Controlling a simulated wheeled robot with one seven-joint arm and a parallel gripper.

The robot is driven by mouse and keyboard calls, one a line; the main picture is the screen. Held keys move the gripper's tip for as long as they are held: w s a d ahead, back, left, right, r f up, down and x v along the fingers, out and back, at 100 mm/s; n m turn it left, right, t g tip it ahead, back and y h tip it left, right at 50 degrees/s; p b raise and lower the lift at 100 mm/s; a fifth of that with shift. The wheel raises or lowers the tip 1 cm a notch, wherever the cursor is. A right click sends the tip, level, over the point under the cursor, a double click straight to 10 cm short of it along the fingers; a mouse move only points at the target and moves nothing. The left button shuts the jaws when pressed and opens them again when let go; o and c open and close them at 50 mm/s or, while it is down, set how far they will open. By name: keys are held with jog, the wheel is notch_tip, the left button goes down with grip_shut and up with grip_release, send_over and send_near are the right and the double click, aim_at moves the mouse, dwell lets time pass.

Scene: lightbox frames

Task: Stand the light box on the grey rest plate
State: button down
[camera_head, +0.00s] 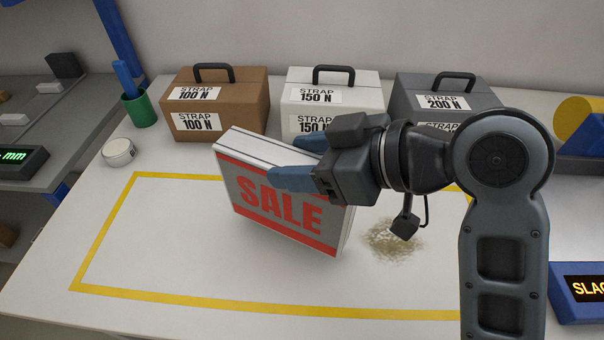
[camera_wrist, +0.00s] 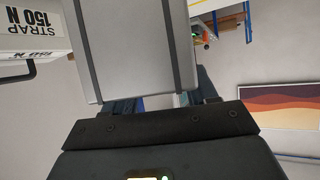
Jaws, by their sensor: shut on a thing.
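The light box (camera_head: 285,205) is a flat box with a grey face, red bands and red SALE lettering. My gripper (camera_head: 296,165) is shut on it near its upper right part, with one blue finger across the front face and one behind. The box is tilted in the picture and looks held over the table, though I cannot tell its exact height. In the wrist view the light box (camera_wrist: 135,45) shows a plain grey side with two dark strips, between my blue fingers (camera_wrist: 165,102). I cannot make out a grey rest plate in either view.
Brown (camera_head: 220,105), white (camera_head: 335,100) and grey (camera_head: 440,95) strap cases stand along the back. A yellow outline (camera_head: 250,304) marks the table, with a brownish patch (camera_head: 392,243) inside. A green cup (camera_head: 140,109) and round tin (camera_head: 118,152) stand left. The front area is clear.

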aim_at(287, 195)
jog(key=shift+f, duration=1.95)
jog(key=shift+c, duration=1.6)
grip_release()
